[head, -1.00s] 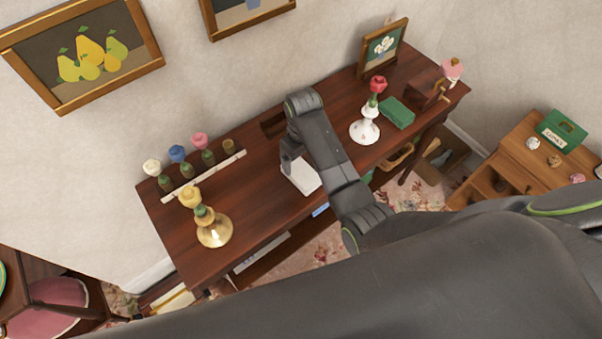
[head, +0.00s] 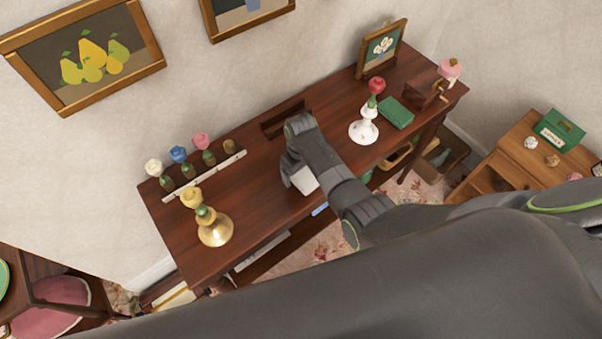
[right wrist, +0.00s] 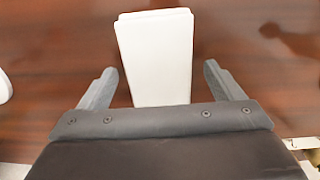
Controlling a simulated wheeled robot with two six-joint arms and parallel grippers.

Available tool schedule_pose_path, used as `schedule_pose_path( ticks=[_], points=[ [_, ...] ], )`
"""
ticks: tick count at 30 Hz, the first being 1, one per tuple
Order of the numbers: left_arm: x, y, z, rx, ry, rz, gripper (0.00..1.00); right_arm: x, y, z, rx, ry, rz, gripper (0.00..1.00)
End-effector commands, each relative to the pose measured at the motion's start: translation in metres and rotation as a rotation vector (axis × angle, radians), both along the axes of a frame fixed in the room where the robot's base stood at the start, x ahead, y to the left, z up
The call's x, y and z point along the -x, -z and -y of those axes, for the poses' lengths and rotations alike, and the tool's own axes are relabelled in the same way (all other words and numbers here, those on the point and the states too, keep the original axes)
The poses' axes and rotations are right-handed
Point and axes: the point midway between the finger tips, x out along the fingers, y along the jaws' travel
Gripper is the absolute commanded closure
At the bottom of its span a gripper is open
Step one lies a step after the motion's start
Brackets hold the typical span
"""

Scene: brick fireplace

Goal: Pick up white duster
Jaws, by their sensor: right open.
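The white duster is a pale, block-like thing (right wrist: 155,50) on the dark wooden table; in the head view it shows partly behind my arm (head: 304,181). My right gripper (right wrist: 160,72) is open. In the right wrist view its two fingers stand on either side of the duster's near part, with a gap on both sides. In the head view the right gripper (head: 289,172) is beside and over the duster, and its fingertips are mostly hidden. My left gripper is not in view.
A brass candlestick (head: 214,230) stands left on the table (head: 256,208). Several small flowers line a white strip (head: 206,175). A white vase-like stand (head: 364,128) with a red flower, a green box (head: 396,112) and a frame (head: 383,49) are at right. A dark slot (head: 286,117) is behind.

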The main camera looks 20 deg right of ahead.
Motion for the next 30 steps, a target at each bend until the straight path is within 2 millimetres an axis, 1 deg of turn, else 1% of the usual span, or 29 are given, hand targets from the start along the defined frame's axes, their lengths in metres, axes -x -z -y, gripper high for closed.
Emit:
schedule_pose_path(
  ticks=[5,6,17,25,30],
  points=[
    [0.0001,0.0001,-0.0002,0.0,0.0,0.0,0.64,-0.0003,0.0,0.0002,0.001,0.0,0.001,0.13],
    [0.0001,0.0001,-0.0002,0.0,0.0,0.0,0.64,-0.0003,0.0,0.0002,0.001,0.0,0.001,0.14],
    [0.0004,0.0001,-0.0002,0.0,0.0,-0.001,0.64,-0.0003,-0.0002,0.0003,0.001,0.0,0.001,0.61],
    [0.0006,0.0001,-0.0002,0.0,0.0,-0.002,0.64,-0.0005,-0.0013,0.0002,0.001,0.0,0.001,0.61],
    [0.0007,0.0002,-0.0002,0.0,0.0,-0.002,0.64,-0.001,-0.0089,0.0,0.0,0.0,0.003,0.61]
  ],
)
